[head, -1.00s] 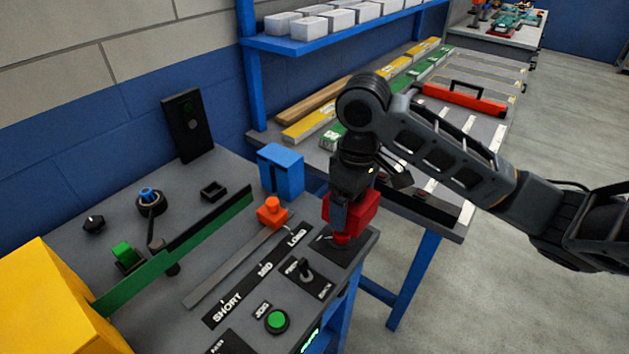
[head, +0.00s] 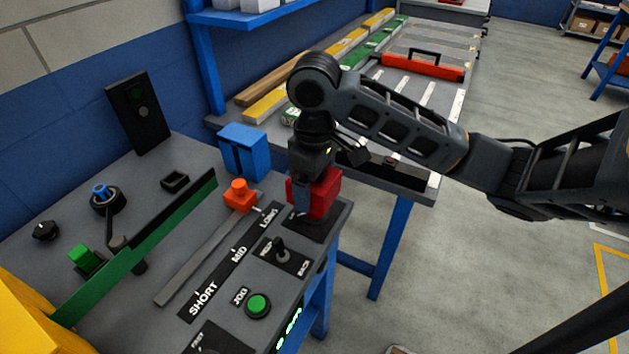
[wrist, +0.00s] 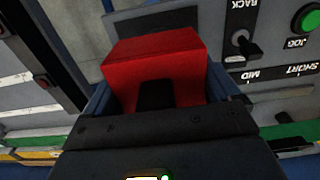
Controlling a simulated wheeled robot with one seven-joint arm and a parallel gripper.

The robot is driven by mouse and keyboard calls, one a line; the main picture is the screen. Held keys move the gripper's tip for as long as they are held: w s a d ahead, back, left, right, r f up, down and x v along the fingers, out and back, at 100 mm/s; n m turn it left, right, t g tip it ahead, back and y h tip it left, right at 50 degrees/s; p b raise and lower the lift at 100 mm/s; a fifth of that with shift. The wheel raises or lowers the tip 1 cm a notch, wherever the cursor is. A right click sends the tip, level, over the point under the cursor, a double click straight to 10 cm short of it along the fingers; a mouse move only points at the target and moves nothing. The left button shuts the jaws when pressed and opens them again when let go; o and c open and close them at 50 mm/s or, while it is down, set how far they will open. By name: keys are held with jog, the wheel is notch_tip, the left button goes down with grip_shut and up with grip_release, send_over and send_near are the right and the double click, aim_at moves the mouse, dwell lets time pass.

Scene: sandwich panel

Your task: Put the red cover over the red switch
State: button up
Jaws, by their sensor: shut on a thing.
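The red cover (head: 325,194) is a block-shaped cap at the far right corner of the sloping control panel. My gripper (head: 308,197) is shut on it from above, with a finger on its near side. The cover's lower edge is at or very close to the black plate (head: 312,227); I cannot tell whether it touches. The red switch is not visible, apparently hidden beneath the cover. In the wrist view the cover (wrist: 150,52) sits between both fingers, its red top and front showing.
A toggle switch (head: 281,254) and green JOG button (head: 258,305) are nearby on the panel. An orange slider knob (head: 240,194) and a blue block (head: 243,150) stand left of the cover. A bench (head: 418,181) lies behind.

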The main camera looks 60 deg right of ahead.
jog(key=shift+s+f, duration=0.1)
jog(key=shift+f, duration=0.1)
dwell(0.5)
jog(key=shift+f+b, duration=0.35)
jog(key=shift+b, duration=0.1)
jog(key=shift+f+b, duration=0.4)
jog(key=shift+f, duration=0.1)
jog(key=shift+f+b, duration=1.25)
jog(key=shift+f, duration=0.3)
jog(key=o, duration=0.8)
jog(key=shift+r, duration=0.15)
